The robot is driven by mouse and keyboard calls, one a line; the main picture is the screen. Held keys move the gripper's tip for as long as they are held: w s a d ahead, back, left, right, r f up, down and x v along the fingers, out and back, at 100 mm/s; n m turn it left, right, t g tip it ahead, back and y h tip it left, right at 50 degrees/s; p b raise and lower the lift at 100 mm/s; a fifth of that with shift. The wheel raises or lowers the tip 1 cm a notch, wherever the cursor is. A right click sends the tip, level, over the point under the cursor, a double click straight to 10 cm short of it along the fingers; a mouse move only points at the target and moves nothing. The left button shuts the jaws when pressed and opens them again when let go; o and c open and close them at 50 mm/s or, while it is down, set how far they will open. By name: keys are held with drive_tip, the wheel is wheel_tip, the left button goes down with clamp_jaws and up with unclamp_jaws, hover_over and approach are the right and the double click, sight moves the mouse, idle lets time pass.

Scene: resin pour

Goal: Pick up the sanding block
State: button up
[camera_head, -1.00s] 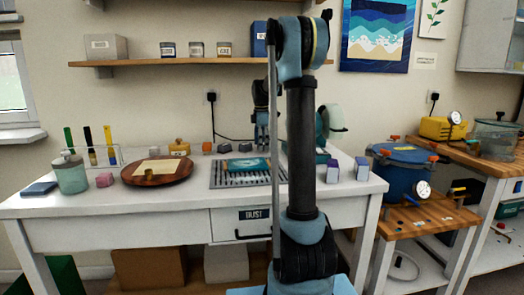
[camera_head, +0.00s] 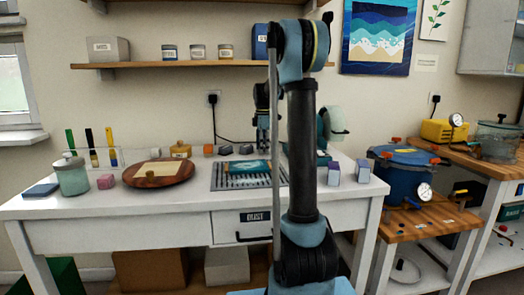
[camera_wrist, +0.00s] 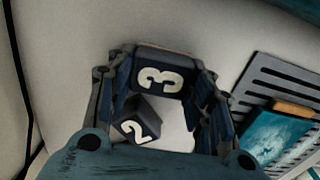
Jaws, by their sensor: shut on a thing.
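A dark blue sanding block with a white "3" (camera_wrist: 172,82) and a brownish edge sits between the fingertips of my gripper (camera_wrist: 155,72) in the wrist view. My gripper is shut on this block. A second dark block, marked "2" (camera_wrist: 128,117), shows between the fingers, with pale surface around it; whether it touches a finger I cannot tell. In the head view my gripper (camera_head: 262,142) is small and dark at the back of the white table (camera_head: 120,203), partly behind my arm. The held block is not clear there.
A slotted grate (camera_head: 222,182) with a teal panel (camera_head: 246,166) lies in front. A round wooden board (camera_head: 180,178) is at left, a green machine (camera_head: 332,125) at right.

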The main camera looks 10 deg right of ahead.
wheel_tip(320, 180, up, 7)
drive_tip(key=shift+s+f, duration=0.15)
drive_tip(key=shift+f, duration=0.05)
drive_tip(key=s, duration=1.9)
drive_tip(key=shift+s, duration=0.3)
drive_tip(key=shift+o, duration=1.1)
